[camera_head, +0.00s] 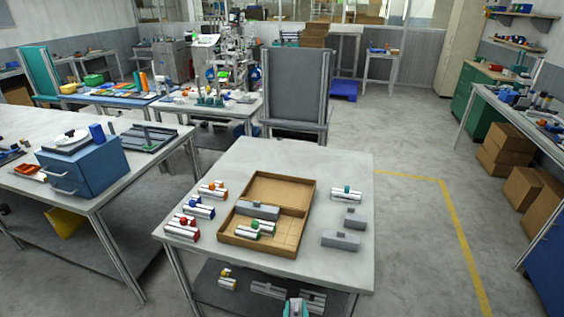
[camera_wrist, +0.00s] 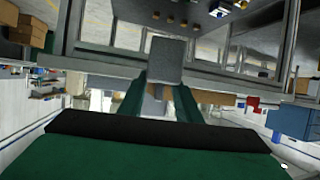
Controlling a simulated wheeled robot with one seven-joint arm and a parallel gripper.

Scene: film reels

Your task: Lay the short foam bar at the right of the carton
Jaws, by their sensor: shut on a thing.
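The open brown carton (camera_head: 233,237) lies on the near table. A grey foam bar (camera_head: 258,210) with a small knob lies across its middle, with a green-knobbed silver piece (camera_head: 250,230) in front of it. To the right of the carton lie a shorter grey bar (camera_head: 355,218) and a longer grey bar (camera_head: 340,241). My gripper (camera_head: 295,308) is at the bottom edge of the head view, before the table. In the wrist view its green fingers (camera_wrist: 163,85) are shut on a grey block (camera_wrist: 165,60); its length cannot be told.
Silver pieces with orange (camera_head: 212,190), blue (camera_head: 198,208) and red (camera_head: 182,229) knobs stand left of the carton. A green-knobbed piece (camera_head: 346,194) stands at the right. The lower shelf (camera_head: 205,288) holds more pieces.

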